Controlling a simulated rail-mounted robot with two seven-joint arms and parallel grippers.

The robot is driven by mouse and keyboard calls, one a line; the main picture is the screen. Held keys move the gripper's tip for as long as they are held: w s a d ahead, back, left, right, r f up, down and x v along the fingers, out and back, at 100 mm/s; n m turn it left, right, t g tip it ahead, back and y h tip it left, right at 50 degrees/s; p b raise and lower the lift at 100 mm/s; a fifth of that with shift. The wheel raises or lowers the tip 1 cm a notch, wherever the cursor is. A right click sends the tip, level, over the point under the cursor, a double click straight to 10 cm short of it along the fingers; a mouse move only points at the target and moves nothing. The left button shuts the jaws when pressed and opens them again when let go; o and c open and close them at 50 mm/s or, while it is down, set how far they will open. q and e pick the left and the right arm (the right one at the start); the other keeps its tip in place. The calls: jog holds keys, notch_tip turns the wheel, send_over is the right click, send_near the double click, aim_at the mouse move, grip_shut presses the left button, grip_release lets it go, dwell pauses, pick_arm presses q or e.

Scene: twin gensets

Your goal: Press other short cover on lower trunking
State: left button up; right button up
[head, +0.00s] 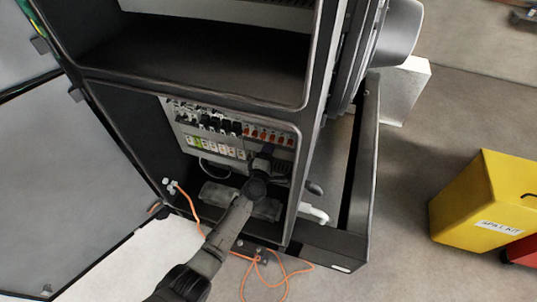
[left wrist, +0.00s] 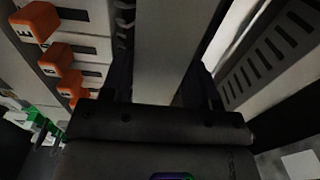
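My left arm reaches into the lower bay of the open cabinet in the head view. Its gripper (head: 262,163) is beside the right end of the terminal row. In the left wrist view the two fingers (left wrist: 163,88) stand apart, with a plain grey strip (left wrist: 168,45), probably a trunking cover, between them. I cannot tell whether they grip it. Slotted trunking wall (left wrist: 268,62) shows to the right of the strip, and more slots show at its upper left. The gripper hides the strip's lower end. My right gripper is not in view.
Orange terminals (left wrist: 60,62) stand close left of the fingers. A grey block (head: 218,194) lies low in the bay, and an orange cable (head: 270,284) loops out in front. The cabinet door (head: 55,185) is open at left. A yellow spill-kit bin (head: 490,200) stands at right.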

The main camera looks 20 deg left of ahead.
pick_arm(q)
jog(key=o, duration=0.4)
jog(key=shift+o, duration=0.3)
jog(key=shift+r, duration=0.1)
jog(key=shift+r, duration=0.1)
